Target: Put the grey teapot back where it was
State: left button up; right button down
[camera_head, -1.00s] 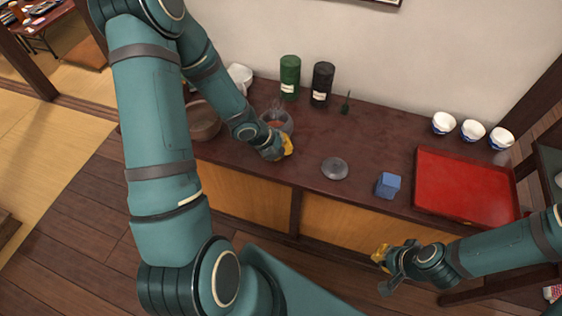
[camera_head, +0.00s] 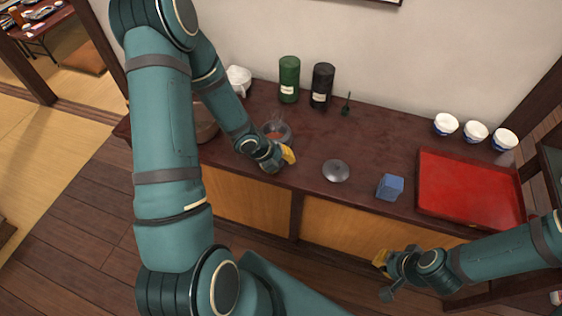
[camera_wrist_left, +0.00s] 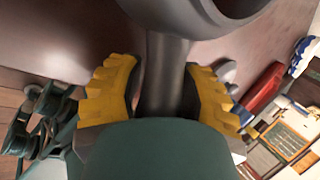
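The grey teapot (camera_head: 288,134) is at the front of the dark counter, left of centre, with its top open and reddish contents inside. In the left wrist view its grey handle (camera_wrist_left: 166,75) runs between the yellow fingers, and part of its round body (camera_wrist_left: 195,18) shows at the top. My left gripper (camera_head: 287,156) is shut on that handle. I cannot tell whether the teapot touches the counter. A round grey lid (camera_head: 336,171) lies on the counter to the right. My right gripper (camera_head: 381,263) is in front of the counter, away from the teapot; its fingers are unclear.
A green canister (camera_head: 289,80) and a black canister (camera_head: 321,86) stand at the back. A brown bowl (camera_head: 207,127) is partly behind my left arm, near a white vessel (camera_head: 238,80). A blue cube (camera_head: 390,187), red tray (camera_head: 470,190) and three cups (camera_head: 475,132) are right.

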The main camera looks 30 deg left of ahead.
pick_arm(q)
jog(key=shift+r, duration=0.1)
jog(key=shift+r+p, duration=0.2)
jog(key=shift+p, duration=0.1)
jog(key=p+v, duration=0.6)
jog(key=v, duration=0.6)
jog(key=s+d+f+n+g, duration=0.1)
jog(key=s+d+f+n, duration=0.1)
jog(key=d+n, duration=0.5)
jog(key=s+d+f+n+g, duration=0.1)
jog(key=s+d+f+n, duration=0.1)
jog(key=d+n, duration=0.5)
jog(key=s+d+f+n+g, duration=0.1)
jog(key=d+f+n, duration=0.3)
jog(key=n, duration=1)
jog(key=d, duration=0.3)
jog(key=shift+s+d, duration=0.4)
